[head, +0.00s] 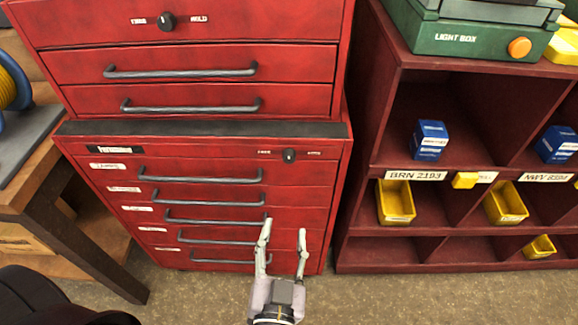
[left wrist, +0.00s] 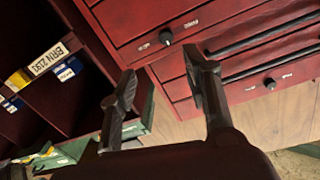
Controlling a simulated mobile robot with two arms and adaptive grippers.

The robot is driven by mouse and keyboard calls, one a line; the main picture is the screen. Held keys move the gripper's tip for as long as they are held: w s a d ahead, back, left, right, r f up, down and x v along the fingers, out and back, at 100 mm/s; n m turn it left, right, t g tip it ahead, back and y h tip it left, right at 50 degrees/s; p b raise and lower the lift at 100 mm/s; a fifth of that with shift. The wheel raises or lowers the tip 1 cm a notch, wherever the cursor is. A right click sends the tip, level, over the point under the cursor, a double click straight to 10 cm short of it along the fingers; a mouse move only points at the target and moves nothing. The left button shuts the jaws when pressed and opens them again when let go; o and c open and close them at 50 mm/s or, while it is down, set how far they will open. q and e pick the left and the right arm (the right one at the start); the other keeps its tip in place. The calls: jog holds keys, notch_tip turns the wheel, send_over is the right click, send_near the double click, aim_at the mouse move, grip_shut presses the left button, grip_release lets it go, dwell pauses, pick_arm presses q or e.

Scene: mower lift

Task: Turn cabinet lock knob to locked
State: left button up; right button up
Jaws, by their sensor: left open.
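The red cabinet (head: 190,140) has two black lock knobs. The lower knob (head: 289,155) sits at the right of the lower chest's top strip, between two small labels that I cannot read surely. It also shows in the left wrist view (left wrist: 166,37). The upper knob (head: 167,21) is on the upper chest, with a label reading HOLD on its right; it shows in the left wrist view too (left wrist: 269,83). My left gripper (head: 283,232) is open and empty, in front of the lower drawers and below the lower knob in the head view. My right gripper is out of view.
Grey bar handles (head: 200,178) stick out from the drawers. A dark red shelf (head: 362,165) with blue boxes (head: 430,140) and yellow bins (head: 396,202) stands at right. A wooden table (head: 62,160) is at left. A green light box (head: 480,38) tops the shelf.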

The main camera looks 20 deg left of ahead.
aim_at(289, 161)
pick_arm(q)
jog(key=p+x, duration=0.2)
jog(key=x, duration=0.3)
jog(key=r+p+x, duration=0.1)
jog(key=p+x, duration=0.1)
jog(key=x, duration=0.4)
jog(key=p+x, duration=0.2)
jog(key=x, duration=0.4)
jog(key=shift+a+r, duration=0.2)
jog(key=shift+a, duration=0.1)
jog(key=shift+c, duration=0.2)
jog(key=shift+c, duration=1.4)
grip_shut()
